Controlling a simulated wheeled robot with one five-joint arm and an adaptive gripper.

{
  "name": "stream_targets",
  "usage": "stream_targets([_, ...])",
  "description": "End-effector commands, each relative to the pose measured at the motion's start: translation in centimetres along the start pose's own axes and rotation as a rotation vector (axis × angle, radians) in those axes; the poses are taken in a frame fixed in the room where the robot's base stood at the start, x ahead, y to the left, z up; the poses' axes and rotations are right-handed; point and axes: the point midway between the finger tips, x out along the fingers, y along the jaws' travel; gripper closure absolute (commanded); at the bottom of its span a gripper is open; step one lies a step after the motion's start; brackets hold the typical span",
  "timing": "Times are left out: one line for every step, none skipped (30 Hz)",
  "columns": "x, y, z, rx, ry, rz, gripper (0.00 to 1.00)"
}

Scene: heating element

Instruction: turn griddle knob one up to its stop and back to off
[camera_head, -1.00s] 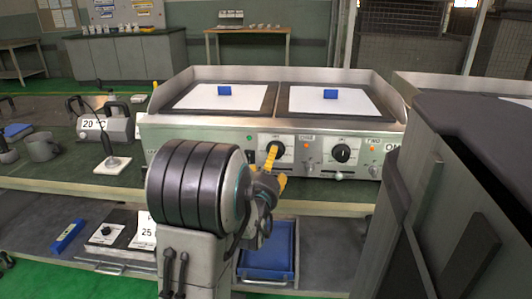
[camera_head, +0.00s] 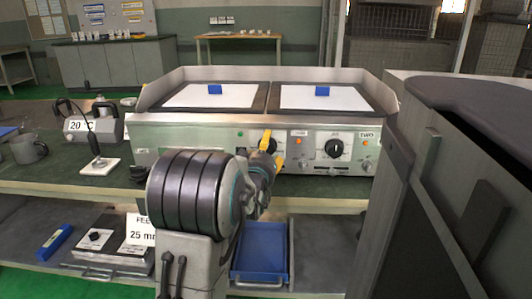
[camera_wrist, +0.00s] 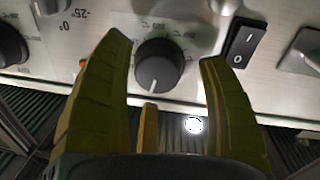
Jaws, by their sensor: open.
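The griddle (camera_head: 205,133) has a steel front panel with two black knobs. Knob one, the left one, is mostly hidden behind my yellow fingers in the head view. In the wrist view knob one (camera_wrist: 160,66) is a round dark knob with a white pointer line toward the bottom of the picture. My gripper (camera_head: 272,151) is in front of it. In the wrist view my gripper (camera_wrist: 168,62) is open, one finger on each side of the knob, with gaps showing; no contact is visible. Knob two (camera_head: 333,149) stands to the right, near the label TWO.
A black rocker switch (camera_wrist: 245,43) sits close beside one finger. Blue blocks (camera_head: 215,89) rest on white sheets on the griddle. A blue tray (camera_head: 262,248) is on the lower shelf. A large dark cabinet-like body (camera_head: 470,190) fills the right side.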

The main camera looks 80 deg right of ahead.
Motion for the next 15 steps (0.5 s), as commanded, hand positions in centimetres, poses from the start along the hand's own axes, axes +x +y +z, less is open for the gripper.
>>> stream_targets([0.28,-0.01,0.00,0.000,0.001,0.000,0.31])
stream_targets([0.40,0.01,-0.03,0.000,0.001,0.000,0.31])
stream_targets([0.51,0.01,-0.04,0.000,0.001,0.001,0.31])
stream_targets([0.58,0.01,-0.04,0.000,0.001,0.000,0.31])
stream_targets([0.64,0.01,-0.04,0.000,0.001,0.000,0.31])
stream_targets([0.69,0.01,-0.04,0.000,0.001,0.000,0.31])
stream_targets([0.72,0.01,-0.04,0.000,0.001,0.000,0.31])
stream_targets([0.74,0.01,-0.05,0.000,0.001,0.000,0.31])
stream_targets([0.75,0.01,-0.05,0.000,0.001,0.000,0.31])
stream_targets([0.75,0.01,-0.05,0.000,0.001,0.000,0.31])
stream_targets([0.75,0.01,-0.05,0.000,0.001,0.000,0.31])
stream_targets([0.75,0.01,-0.05,0.000,0.001,0.000,0.31])
stream_targets([0.74,0.01,-0.05,0.000,0.001,0.000,0.31])
stream_targets([0.74,0.01,-0.04,0.000,0.001,0.000,0.31])
stream_targets([0.74,0.01,-0.04,0.000,0.001,0.000,0.30])
